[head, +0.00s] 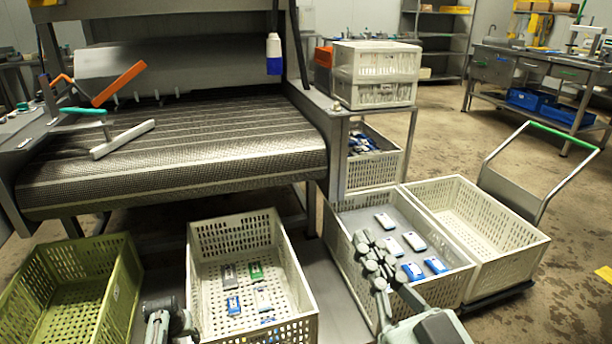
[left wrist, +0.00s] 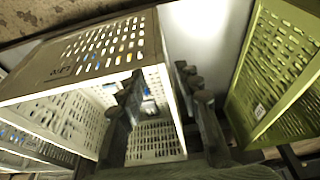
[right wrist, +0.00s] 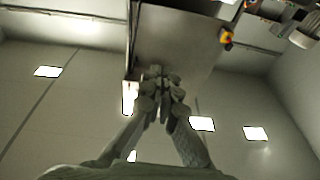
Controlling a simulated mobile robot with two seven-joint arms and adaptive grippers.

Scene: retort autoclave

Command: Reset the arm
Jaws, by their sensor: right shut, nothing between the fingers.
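My right gripper (head: 366,246) is raised in front of the right-hand white crate in the head view. Its fingers meet with nothing between them, and the right wrist view (right wrist: 160,85) shows it pointing up toward the ceiling. My left gripper (left wrist: 160,78) is open and empty in the left wrist view, its fingers apart beside a white crate wall. In the head view only part of my left arm's end (head: 165,318) shows at the bottom edge, between the green crate (head: 118,290) and the middle white crate (head: 302,290).
The middle crate holds several small packs. The right-hand white crate (head: 345,265) holds blue-and-white packs (head: 412,241). An empty white crate (head: 510,258) stands beside it on a green-handled cart (head: 565,135). A mesh conveyor (head: 180,165) lies behind. Open floor is at right.

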